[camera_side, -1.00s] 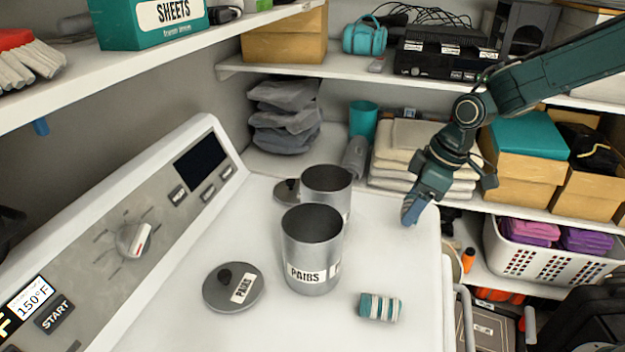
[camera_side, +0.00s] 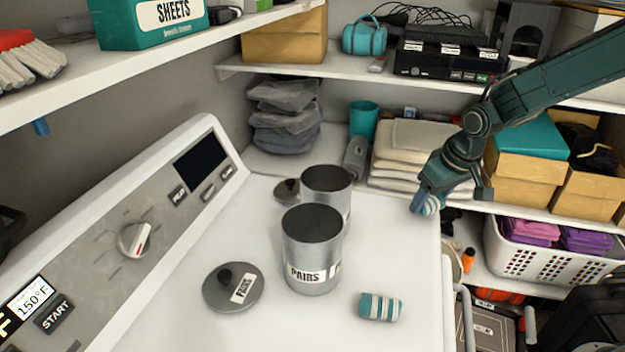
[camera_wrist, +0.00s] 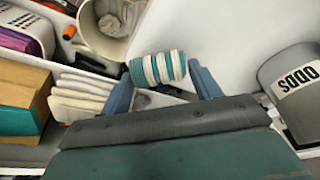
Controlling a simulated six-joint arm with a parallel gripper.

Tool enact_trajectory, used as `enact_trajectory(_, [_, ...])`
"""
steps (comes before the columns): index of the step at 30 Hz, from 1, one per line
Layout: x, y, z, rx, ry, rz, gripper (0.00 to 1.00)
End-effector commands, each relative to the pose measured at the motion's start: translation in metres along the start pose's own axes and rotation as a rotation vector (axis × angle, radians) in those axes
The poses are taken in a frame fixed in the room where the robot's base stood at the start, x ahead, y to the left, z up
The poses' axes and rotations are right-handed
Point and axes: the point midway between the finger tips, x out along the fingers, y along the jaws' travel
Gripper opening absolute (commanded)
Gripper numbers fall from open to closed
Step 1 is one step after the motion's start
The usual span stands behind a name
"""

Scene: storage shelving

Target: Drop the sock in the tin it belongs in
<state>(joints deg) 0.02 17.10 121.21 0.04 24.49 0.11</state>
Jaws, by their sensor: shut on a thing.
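My gripper (camera_side: 428,202) is shut on a rolled teal-and-white striped sock, held above the right back edge of the white machine top. The held sock (camera_wrist: 157,68) sits across between both fingers in the wrist view. A similar striped sock roll (camera_side: 380,307) lies on the machine top at the front. The front metal tin (camera_side: 313,250), labelled PAIRS, stands open and upright left of my gripper. A second open tin (camera_side: 327,178) stands just behind it, partly hidden. In the wrist view, a grey tin (camera_wrist: 290,85) at the right has a label that appears to read ODDS.
A PAIRS lid (camera_side: 233,288) lies left of the front tin; another lid (camera_side: 287,191) lies by the back tin. Folded towels (camera_side: 395,160) and cardboard boxes (camera_side: 525,175) line the shelf behind. A white basket (camera_side: 540,257) stands right, beyond the machine edge.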

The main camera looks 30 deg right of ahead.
Motion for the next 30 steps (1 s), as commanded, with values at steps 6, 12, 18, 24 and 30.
enact_trajectory(6, [0.0,0.0,0.0,-0.002,0.0,-0.001,0.41])
enact_trajectory(12, [-0.001,0.0,0.0,-0.002,0.0,-0.001,0.41])
enact_trajectory(18, [-0.01,0.0,-0.004,-0.003,0.002,-0.001,0.41])
enact_trajectory(24, [-0.038,0.0,-0.013,-0.003,0.006,-0.001,0.41])
enact_trajectory(30, [-0.084,0.0,-0.027,-0.003,0.009,-0.001,0.41])
